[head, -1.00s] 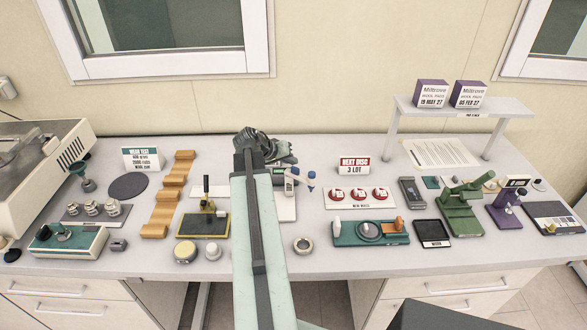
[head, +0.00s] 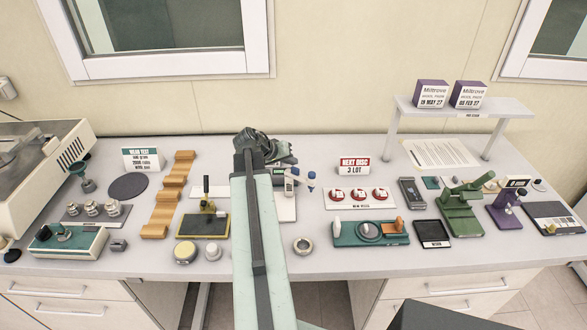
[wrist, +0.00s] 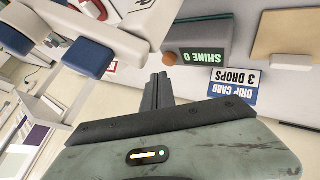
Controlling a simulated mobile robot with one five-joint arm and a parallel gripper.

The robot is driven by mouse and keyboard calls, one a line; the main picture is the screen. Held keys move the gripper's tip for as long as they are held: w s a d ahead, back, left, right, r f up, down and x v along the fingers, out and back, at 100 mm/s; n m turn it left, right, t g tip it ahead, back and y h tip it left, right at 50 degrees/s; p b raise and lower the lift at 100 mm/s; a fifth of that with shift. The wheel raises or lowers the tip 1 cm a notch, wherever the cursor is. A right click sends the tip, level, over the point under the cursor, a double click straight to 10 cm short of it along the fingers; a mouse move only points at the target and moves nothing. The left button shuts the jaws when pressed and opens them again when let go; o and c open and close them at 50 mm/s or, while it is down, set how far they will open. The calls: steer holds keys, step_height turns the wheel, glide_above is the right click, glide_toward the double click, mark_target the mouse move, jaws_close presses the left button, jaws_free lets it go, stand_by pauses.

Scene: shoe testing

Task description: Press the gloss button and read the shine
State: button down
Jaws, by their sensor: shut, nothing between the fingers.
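In the wrist view, a dark grey-green meter (wrist: 200,28) has a lit green display (wrist: 210,55) that reads "SHINE 0", upside down in this view. A round orange-brown button (wrist: 170,59) sits at its near corner. My gripper (wrist: 160,78) is shut and empty, with its tips just short of the button in the picture; I cannot tell whether they touch it. In the head view, the meter (head: 284,151) is partly hidden behind my arm, and the button and fingertips are not visible there.

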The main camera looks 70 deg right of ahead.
stand_by(0.4)
steer(key=shift+s+f+b, duration=0.1)
steer(key=shift+f+b, duration=0.3)
steer(key=shift+f+b, duration=0.5)
stand_by(0.5)
steer(key=shift+r, duration=0.15)
steer(key=shift+r+p, duration=0.8)
steer(key=shift+p, duration=0.1)
step_height(320, 180, up, 5)
steer(key=p, duration=0.5)
stand_by(0.6)
